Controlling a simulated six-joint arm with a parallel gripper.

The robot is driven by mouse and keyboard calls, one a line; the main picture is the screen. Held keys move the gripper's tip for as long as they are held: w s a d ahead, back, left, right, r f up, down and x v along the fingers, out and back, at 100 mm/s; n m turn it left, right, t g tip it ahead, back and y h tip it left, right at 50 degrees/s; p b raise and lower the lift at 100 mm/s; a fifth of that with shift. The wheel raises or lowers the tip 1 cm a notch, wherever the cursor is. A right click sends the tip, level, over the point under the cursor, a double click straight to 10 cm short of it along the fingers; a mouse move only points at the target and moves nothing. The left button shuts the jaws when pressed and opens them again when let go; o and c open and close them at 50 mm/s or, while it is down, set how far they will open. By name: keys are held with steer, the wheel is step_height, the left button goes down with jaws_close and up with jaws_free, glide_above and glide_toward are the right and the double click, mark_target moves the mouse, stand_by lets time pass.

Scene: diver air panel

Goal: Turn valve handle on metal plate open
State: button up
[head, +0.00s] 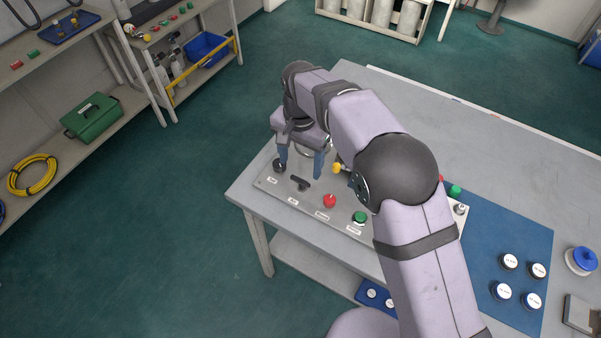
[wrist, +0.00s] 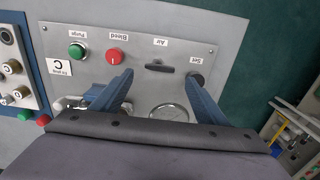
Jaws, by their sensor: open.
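The metal plate (head: 268,184) lies on the grey table and carries a row of labelled controls. It also shows in the wrist view (wrist: 215,52). The black valve handle (head: 299,184) is a short bar, lying crosswise in the wrist view (wrist: 159,66) beside the label "Air". My gripper (head: 300,172) is open with nothing between its blue fingers. In the wrist view its fingertips (wrist: 160,76) lie on either side of the handle, just short of it. I see no contact; the height gap is hard to tell. One finger partly overlaps the black "Set" knob (wrist: 196,78).
A red "Bleed" knob (head: 329,201) and green "Purge" button (head: 359,217) sit along the plate. A round gauge (wrist: 168,112) is partly hidden by my gripper. A blue mat (head: 515,235) with several round pieces lies right. My arm hides part of the plate.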

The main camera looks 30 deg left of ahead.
mark_target(300, 180)
steer(key=shift+f+p, duration=1)
steer(key=shift+f, duration=2.05)
steer(key=c, duration=1.1)
